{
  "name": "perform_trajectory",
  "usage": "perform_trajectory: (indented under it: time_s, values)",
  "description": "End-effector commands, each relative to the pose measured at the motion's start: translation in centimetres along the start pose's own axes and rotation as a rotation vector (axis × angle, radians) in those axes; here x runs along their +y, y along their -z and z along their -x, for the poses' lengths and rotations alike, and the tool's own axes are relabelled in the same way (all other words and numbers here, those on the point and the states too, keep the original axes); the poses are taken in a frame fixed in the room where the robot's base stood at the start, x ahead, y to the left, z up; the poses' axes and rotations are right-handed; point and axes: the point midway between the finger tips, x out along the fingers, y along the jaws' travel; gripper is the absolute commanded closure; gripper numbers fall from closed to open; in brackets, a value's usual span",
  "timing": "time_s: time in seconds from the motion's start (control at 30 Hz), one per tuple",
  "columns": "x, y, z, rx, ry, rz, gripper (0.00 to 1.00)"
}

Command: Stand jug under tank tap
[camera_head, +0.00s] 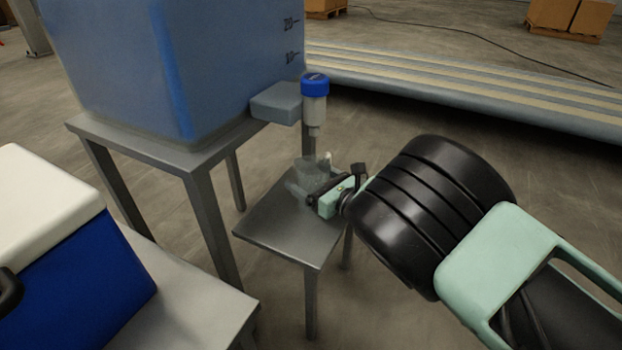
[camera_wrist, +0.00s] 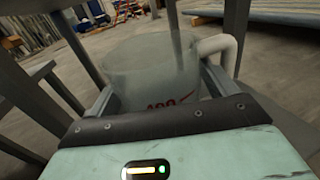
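The jug (camera_head: 309,170) is small, clear and upright, low over or on the small grey stand (camera_head: 280,235); I cannot tell whether its base touches. The tank tap (camera_head: 315,104), with a blue cap and a pale body, is above the jug, its spout (camera_head: 314,131) pointing down. In the wrist view the jug (camera_wrist: 150,68) fills the space between the fingers of my gripper (camera_wrist: 160,92), with red marks on its wall and a white handle (camera_wrist: 222,48) at right. My gripper (camera_head: 316,190) appears shut on the jug, hiding part of it in the head view.
The blue tank (camera_head: 130,60) stands on a taller grey table (camera_head: 150,148) to the left of the tap. A blue and white cool box (camera_head: 75,270) sits on a bench at lower left. A low platform (camera_head: 460,95) runs behind, with open floor between.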

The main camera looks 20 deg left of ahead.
Motion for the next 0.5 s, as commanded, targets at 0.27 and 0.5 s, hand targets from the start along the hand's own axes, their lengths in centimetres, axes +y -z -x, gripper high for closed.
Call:
perform_trajectory:
  time_s: [0.27, 0.5]
  values:
    - [0.0, -0.1, 0.0, 0.000, 0.000, 0.000, 0.09]
    - [0.0, -0.5, 1.9, 0.003, 0.001, -0.001, 0.09]
